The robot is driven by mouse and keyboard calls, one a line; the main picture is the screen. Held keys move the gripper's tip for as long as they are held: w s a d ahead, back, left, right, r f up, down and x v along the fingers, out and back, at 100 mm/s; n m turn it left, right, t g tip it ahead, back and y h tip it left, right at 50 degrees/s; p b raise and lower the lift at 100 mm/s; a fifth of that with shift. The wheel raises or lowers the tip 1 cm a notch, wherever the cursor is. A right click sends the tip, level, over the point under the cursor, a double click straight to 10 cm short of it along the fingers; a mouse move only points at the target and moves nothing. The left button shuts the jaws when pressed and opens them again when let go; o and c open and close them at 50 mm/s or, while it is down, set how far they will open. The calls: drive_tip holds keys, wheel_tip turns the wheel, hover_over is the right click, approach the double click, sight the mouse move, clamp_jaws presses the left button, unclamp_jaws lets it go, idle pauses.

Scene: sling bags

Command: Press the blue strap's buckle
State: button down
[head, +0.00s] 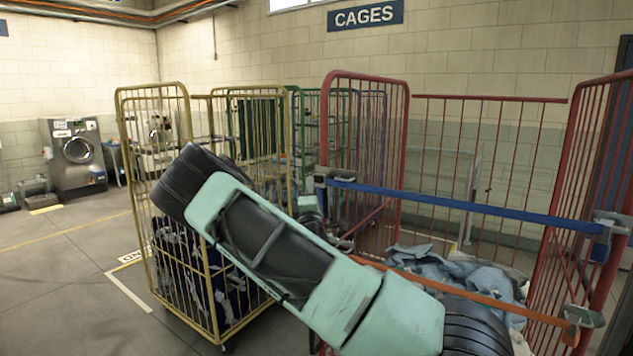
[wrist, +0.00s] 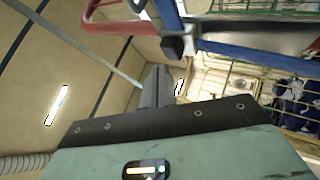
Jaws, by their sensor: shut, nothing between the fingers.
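The blue strap (head: 450,204) runs taut across the open front of the red cage (head: 408,110). A grey buckle-like fitting (head: 335,177) sits at its left end, by the cage's front post. Another grey fitting (head: 611,226) is at its right end; I cannot tell for sure which is the buckle to press. My gripper (head: 330,226) is just below the left fitting, partly hidden behind my own arm. In the wrist view my gripper (wrist: 157,84) is shut and empty. A dark grey block (wrist: 178,46) with the blue strap (wrist: 250,46) is just beyond the fingertips, seemingly apart from them.
An orange strap (head: 480,291) crosses lower on the red cage, with its own grey fitting (head: 582,318) at the right. Crumpled blue and pale cloth (head: 455,272) lies inside. A yellow cage (head: 198,255) with dark cloth stands to the left. Open floor lies further left.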

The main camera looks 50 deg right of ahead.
drive_tip(key=shift+d, duration=0.15)
drive_tip(key=shift+d, duration=0.25)
